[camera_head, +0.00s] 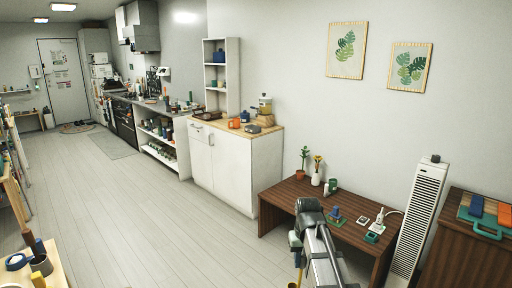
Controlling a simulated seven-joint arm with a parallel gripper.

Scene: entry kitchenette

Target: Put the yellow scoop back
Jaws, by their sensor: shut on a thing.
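My arm reaches in from the bottom of the head view, and my gripper (297,262) points down to the left of the dark wooden table. It is shut on a thin yellow thing, which looks like the yellow scoop (292,285). Only a small part of the scoop shows at the bottom edge. The rest of it is cut off by the frame, and the fingertips are too small to make out clearly.
The dark wooden table (282,196) holds plants, a green cup and small items. A white tower heater (418,215) stands beside it. A white cabinet (232,160) is behind. A light wooden surface with jars (50,280) is at lower left. The grey floor between is clear.

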